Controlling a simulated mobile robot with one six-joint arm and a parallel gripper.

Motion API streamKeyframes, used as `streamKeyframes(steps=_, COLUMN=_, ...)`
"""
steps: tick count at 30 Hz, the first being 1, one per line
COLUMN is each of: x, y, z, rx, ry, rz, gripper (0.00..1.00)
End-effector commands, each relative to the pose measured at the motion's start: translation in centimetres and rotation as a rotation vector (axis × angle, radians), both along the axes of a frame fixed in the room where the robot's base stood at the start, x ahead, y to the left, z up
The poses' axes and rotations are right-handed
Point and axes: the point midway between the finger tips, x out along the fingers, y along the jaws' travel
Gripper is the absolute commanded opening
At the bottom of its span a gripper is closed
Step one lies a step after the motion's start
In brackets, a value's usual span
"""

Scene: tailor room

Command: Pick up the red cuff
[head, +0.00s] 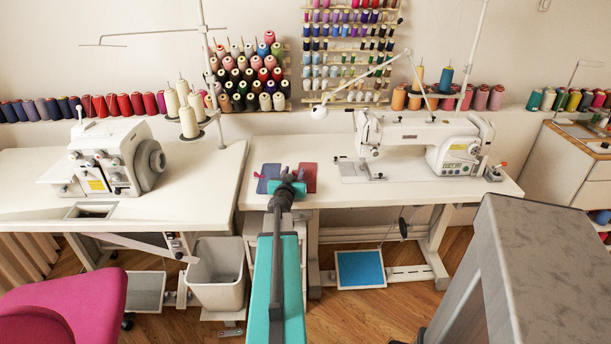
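A flat dark red piece of fabric, which looks like the red cuff (309,178), lies on the white sewing table, near its left end. A blue fabric piece (263,185) lies to its left. My gripper (288,176) is at the end of my teal and grey arm, which reaches forward from the bottom of the head view. The gripper appears between the two pieces and hides part of both. I cannot tell whether it touches either one. Its fingers are too small and covered to show whether they are open.
A white sewing machine (420,143) stands right of the fabric, and a serger (112,158) on the left table. Thread spools line the wall. A grey bin (217,285), a pink chair (72,305) and a grey block-like surface (550,260) occupy the near area.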

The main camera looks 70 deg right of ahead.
Motion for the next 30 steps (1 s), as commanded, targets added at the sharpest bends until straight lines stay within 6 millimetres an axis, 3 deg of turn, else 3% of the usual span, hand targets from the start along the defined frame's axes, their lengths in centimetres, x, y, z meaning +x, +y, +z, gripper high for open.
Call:
streamKeyframes(steps=7, x=0.28, y=-1.4, z=-0.18, rx=0.0, ry=0.0, rz=0.0, gripper=0.37)
streamKeyframes(steps=25, x=0.27, y=-1.45, z=-0.23, rx=0.0, ry=0.001, rz=0.0, gripper=0.37)
streamKeyframes(steps=26, x=0.27, y=-1.45, z=-0.23, rx=0.0, ry=0.001, rz=0.0, gripper=0.36)
streamKeyframes(steps=30, x=0.26, y=-1.45, z=-0.23, rx=0.0, ry=0.001, rz=0.0, gripper=0.12)
